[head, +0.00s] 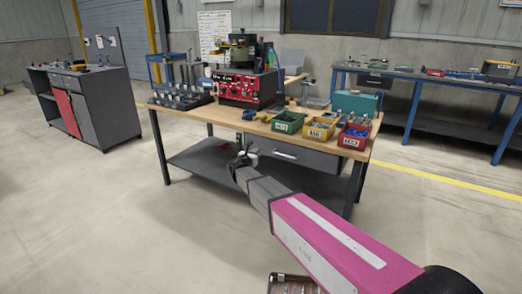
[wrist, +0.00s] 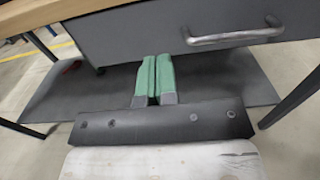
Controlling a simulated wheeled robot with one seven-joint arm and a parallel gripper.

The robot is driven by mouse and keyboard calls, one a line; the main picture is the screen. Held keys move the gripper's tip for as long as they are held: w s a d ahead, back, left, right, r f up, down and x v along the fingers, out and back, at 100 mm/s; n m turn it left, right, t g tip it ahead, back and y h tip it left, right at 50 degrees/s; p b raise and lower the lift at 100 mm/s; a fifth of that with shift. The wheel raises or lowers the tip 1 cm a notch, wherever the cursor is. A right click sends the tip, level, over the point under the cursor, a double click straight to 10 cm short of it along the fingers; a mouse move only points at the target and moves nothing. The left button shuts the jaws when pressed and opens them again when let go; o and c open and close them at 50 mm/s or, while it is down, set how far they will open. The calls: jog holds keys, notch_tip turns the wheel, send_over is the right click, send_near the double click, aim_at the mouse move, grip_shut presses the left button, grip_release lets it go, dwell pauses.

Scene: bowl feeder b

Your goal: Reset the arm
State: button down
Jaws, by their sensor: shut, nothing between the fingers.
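My gripper (wrist: 153,80) is shut and empty, its two green fingers side by side in the wrist view. It also shows in the head view (head: 241,152), at the end of my arm, in front of the workbench (head: 208,112) and below its top edge. In the wrist view the fingers point toward the space under the grey drawer (wrist: 180,32), which has a metal handle (wrist: 232,36). I cannot tell the exact gap between the fingers and the bench.
Green (head: 289,122), yellow (head: 321,128) and red (head: 354,136) bins stand along the bench's front right. A red machine (head: 247,88) stands further back. A grey lower shelf (wrist: 225,83) lies beneath the drawer. The floor left of the bench (head: 80,200) is clear.

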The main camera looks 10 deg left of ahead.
jog(key=s+d+f+m+g+y, duration=0.2)
jog(key=s+d+f+m+g, duration=0.2)
jog(key=s+d+m, duration=0.6)
jog(key=s+d+f+m+g+y, duration=0.2)
jog(key=s+d+f+m+g, duration=0.2)
jog(key=s+d+m+g, duration=0.3)
jog(key=s+d+f+m+g+y, duration=0.2)
jog(key=s+d+f+m+g, duration=0.3)
jog(key=s+d+m, duration=0.9)
jog(key=s+d, duration=0.1)
jog(key=d, duration=0.5)
jog(key=shift+d+m+g+y, duration=0.2)
jog(key=shift+m+g+y, duration=0.1)
jog(key=shift+y, duration=0.1)
jog(key=shift+f, duration=0.1)
